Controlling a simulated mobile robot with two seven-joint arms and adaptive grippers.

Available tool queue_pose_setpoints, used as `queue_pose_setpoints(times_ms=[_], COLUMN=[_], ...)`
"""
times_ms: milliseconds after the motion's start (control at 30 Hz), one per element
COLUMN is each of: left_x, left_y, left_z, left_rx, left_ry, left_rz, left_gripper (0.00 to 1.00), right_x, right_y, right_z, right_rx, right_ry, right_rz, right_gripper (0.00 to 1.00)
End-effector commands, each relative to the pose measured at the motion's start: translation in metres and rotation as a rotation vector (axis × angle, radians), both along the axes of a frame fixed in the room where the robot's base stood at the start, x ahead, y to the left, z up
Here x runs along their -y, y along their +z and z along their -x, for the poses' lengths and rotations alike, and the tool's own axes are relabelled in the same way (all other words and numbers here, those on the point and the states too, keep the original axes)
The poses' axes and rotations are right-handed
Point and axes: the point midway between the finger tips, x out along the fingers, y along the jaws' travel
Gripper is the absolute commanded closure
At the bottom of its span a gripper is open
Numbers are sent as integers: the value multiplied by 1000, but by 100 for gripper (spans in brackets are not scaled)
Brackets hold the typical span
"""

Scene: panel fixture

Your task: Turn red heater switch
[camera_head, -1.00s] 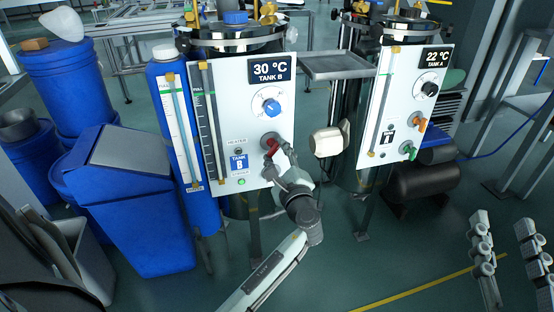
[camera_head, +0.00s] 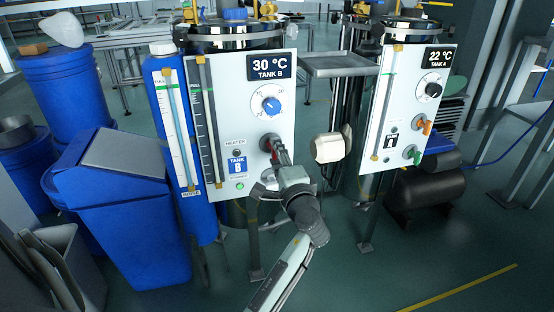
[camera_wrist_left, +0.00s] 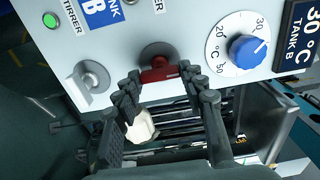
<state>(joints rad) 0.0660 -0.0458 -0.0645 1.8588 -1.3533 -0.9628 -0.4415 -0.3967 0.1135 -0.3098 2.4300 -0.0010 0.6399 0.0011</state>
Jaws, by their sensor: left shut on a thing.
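The red heater switch (camera_head: 270,142) is on the white tank B panel (camera_head: 222,90), right of the HEATER label and below the blue dial. In the left wrist view the red switch (camera_wrist_left: 158,71) sits on a grey round base between my fingers. My left gripper (camera_head: 276,152) is shut on the red switch, with one finger on each side in the left wrist view (camera_wrist_left: 160,80). The gripper partly hides the switch in the head view. My right gripper is not in view.
A blue dial (camera_head: 271,106) and a 30 °C display (camera_head: 271,67) are above the switch. The tank A panel (camera_head: 407,105) stands to the right. A blue bin (camera_head: 135,220) stands at the left.

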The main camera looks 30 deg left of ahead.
Motion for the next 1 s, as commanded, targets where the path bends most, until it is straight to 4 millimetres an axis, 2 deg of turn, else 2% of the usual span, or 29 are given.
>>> queue_pose_setpoints(times_ms=[500, 533, 667, 700, 1000], left_x=[-1, -1, -1, -1, 0], left_y=[0, 0, 0, 0, 2], left_z=[1, 1, 1, 1, 0], left_rx=[15, 15, 15, 14, 14], left_ry=[4, 4, 3, 2, 1], left_rz=[14, 14, 14, 13, 12], left_gripper=[88, 57, 40, 38, 38], right_x=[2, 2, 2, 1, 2], right_y=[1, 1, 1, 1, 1], right_z=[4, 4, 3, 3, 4], right_rx=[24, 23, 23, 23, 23], right_ry=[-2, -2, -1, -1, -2], right_rz=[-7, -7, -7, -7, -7], right_gripper=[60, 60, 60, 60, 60])
